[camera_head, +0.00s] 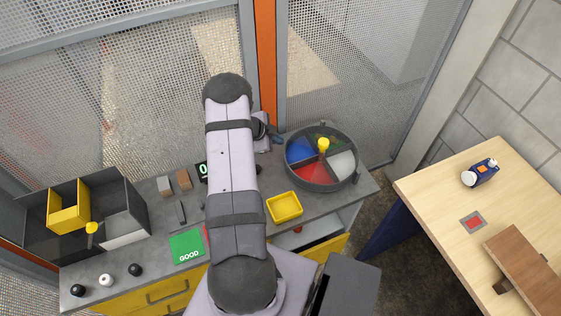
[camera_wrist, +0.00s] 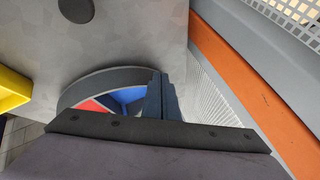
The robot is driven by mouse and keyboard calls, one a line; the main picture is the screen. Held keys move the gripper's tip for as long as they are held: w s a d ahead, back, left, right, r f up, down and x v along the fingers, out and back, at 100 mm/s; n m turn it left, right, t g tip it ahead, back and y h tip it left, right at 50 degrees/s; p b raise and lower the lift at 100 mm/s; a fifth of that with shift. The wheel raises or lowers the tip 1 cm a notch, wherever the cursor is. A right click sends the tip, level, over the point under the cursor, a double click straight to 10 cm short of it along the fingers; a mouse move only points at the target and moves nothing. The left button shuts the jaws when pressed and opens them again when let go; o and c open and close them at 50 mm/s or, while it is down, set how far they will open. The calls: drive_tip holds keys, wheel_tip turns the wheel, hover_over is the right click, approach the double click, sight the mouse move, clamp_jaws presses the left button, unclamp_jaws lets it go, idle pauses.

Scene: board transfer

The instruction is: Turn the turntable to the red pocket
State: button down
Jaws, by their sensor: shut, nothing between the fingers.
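The turntable (camera_head: 325,189) is a round dark-grey tray at the back right of the bench, with a yellow knob (camera_head: 323,145) at its centre. My gripper (camera_head: 276,138) is shut and empty, just left of the turntable's back-left rim. In the wrist view its blue fingers (camera_wrist: 162,95) overlap the rim; I cannot tell whether they touch it.
A yellow tray (camera_head: 285,207) stands in front of the turntable. A green GOOD card (camera_head: 187,247) lies further left. A mesh fence with an orange post (camera_head: 265,60) stands close behind my gripper. A wooden table (camera_head: 425,190) is at the right.

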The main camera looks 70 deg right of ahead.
drive_tip(key=shift+d, duration=0.75)
drive_tip(key=shift+d+f+m+g, duration=0.1)
drive_tip(key=shift+d+m+g, duration=0.2)
drive_tip(key=shift+d+m, duration=0.6)
drive_tip(key=shift+s+d+b, duration=0.25)
drive_tip(key=shift+d+b, duration=0.35)
drive_tip(key=shift+d, duration=0.5)
drive_tip(key=shift+s+d+b, duration=0.25)
drive_tip(key=shift+d+b, duration=0.3)
drive_tip(key=shift+d, duration=0.5)
drive_tip(key=shift+d, duration=0.1)
drive_tip(key=shift+r, duration=0.2)
drive_tip(key=b+v, duration=0.3)
drive_tip(key=v, duration=0.4)
